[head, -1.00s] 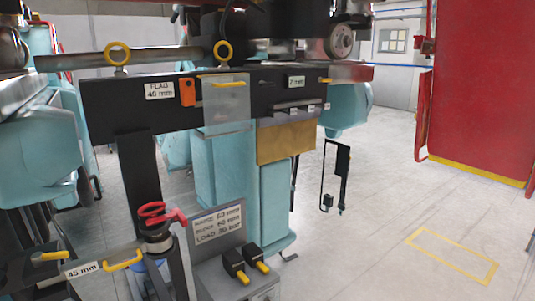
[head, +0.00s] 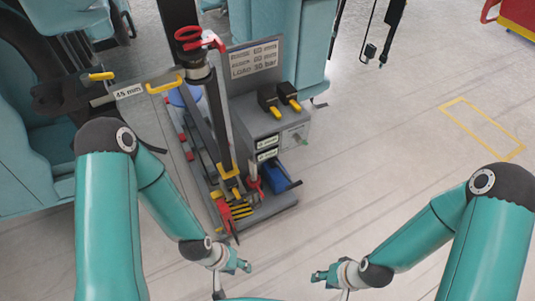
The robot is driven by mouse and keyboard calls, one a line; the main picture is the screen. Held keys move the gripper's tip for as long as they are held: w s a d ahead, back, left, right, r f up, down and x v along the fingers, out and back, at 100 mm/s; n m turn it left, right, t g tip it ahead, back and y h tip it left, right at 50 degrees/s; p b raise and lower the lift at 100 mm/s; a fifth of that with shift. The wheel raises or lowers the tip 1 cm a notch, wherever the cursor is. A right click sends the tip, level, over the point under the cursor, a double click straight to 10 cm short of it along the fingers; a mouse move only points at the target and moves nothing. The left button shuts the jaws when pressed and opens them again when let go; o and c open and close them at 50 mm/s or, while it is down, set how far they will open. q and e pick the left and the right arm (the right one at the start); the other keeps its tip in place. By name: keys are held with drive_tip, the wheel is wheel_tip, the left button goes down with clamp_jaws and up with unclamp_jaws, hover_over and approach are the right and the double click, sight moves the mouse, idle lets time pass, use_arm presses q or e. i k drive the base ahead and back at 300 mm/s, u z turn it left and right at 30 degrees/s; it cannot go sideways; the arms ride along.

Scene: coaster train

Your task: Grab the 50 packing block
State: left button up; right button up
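I cannot pick out a block marked 50 for certain. Two black blocks with yellow handles, the left block (head: 269,99) and the right block (head: 289,94), sit on top of a grey cabinet (head: 241,116). Two small labels on the cabinet front, the upper label (head: 267,142) and the lower label (head: 267,155), are too small to read surely. My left gripper (head: 244,266) is low in front of the trolley, apart from it. My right gripper (head: 318,276) is to the right of it, over the floor. Neither appears to hold anything; their finger openings are unclear.
A blue tray (head: 280,179) and red and yellow tools stand on the trolley's lower deck (head: 270,209). A bar labelled 45 mm (head: 130,92) juts out at left. A red valve wheel (head: 189,36) tops the post. The floor (head: 400,150) at right is clear.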

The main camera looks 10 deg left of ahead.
sight(232, 183)
drive_tip(key=k, duration=1.25)
drive_tip(key=u, duration=0.25)
drive_tip(key=i, duration=0.75)
drive_tip(key=z, duration=0.05)
